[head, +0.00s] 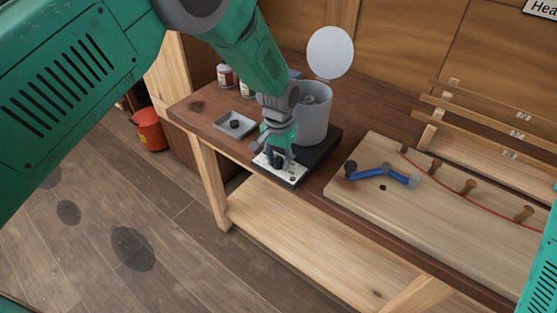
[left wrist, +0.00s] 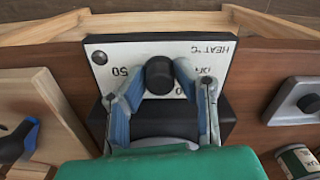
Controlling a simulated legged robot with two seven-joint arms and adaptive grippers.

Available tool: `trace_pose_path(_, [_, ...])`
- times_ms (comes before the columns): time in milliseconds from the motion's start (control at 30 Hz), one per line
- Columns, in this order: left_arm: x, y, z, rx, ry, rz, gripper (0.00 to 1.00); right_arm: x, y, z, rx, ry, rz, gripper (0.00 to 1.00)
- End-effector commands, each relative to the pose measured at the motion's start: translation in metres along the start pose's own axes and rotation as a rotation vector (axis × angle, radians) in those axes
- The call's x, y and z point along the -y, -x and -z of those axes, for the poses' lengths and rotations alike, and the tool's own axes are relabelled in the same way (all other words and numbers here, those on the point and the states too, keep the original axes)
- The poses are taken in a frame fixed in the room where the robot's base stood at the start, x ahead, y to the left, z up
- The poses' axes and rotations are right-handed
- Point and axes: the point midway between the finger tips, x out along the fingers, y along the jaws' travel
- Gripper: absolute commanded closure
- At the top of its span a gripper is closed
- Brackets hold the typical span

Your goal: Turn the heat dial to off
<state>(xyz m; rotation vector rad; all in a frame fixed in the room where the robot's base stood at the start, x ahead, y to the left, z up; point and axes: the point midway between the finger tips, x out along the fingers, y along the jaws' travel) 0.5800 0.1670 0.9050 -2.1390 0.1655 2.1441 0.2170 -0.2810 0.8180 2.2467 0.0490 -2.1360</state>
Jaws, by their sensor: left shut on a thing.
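The heat dial (left wrist: 160,75) is a round black knob on a white panel (left wrist: 110,62) at the front of a dark heater base (head: 318,152). In the left wrist view the panel reads upside down, with "HEAT °C", "50" and partly covered letters. My left gripper (head: 277,160) reaches down to the panel from above. In the left wrist view its fingers (left wrist: 159,82) stand on both sides of the dial and are shut on it. The dial's pointer mark cannot be made out. My right gripper is out of view.
A grey pot (head: 313,118) stands on the base behind my gripper, with a round pale lid (head: 330,52) raised behind it. A small tray (head: 234,124) lies to the left. A blue-handled tool (head: 380,173) lies on the board (head: 440,235) at right.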

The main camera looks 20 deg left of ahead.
Motion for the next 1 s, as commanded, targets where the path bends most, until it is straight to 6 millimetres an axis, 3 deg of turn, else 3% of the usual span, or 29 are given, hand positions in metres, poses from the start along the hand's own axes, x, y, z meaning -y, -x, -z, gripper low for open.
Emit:
trace_pose_path(733, [0.0013, 0.0052, 0.0067, -0.02, 0.084, 0.0, 1.0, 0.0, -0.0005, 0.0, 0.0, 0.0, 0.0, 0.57])
trace_pose_path(767, [0.0013, 0.0052, 0.0067, -0.02, 0.084, 0.0, 0.67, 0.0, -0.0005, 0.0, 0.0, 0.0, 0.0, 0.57])
trace_pose_path(1000, [0.0007, 0.003, 0.0032, -0.01, 0.083, 0.0, 0.67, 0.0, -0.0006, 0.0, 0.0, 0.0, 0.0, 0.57])
